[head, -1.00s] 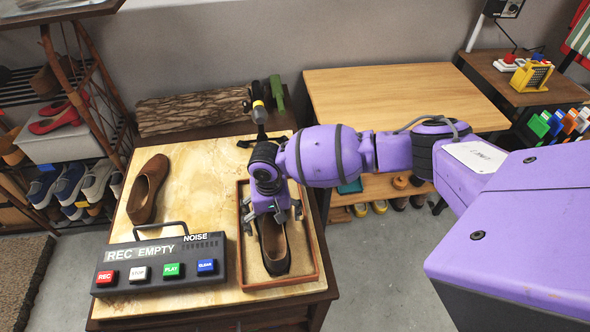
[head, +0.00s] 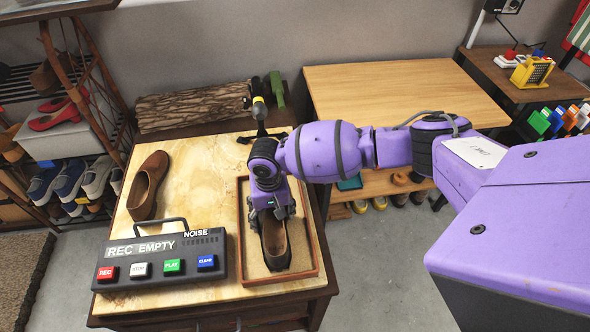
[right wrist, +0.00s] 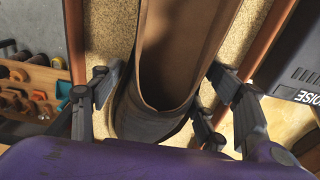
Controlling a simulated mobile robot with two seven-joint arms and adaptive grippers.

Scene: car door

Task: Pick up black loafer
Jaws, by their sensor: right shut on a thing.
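The black loafer (head: 276,252) is a dark shoe with a tan inside. It lies in a shallow wood-rimmed tray (head: 318,262) with a sandy lining, toe end toward the front in the head view. My right gripper (head: 270,212) comes from above and is shut on the loafer, with fingers at both of its sides. In the right wrist view the loafer (right wrist: 150,122) shows between the dark fingers. The gripper hides its far part in the head view. No gap between shoe and tray can be made out. My left gripper is not in view.
A brown loafer (head: 147,186) lies left on the marble-topped table (head: 195,170). A recorder box with coloured buttons (head: 160,258) stands left of the tray. A log (head: 190,108) lies behind. A wooden bench (head: 390,90) stands at the back right, a shoe rack (head: 90,140) at the left.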

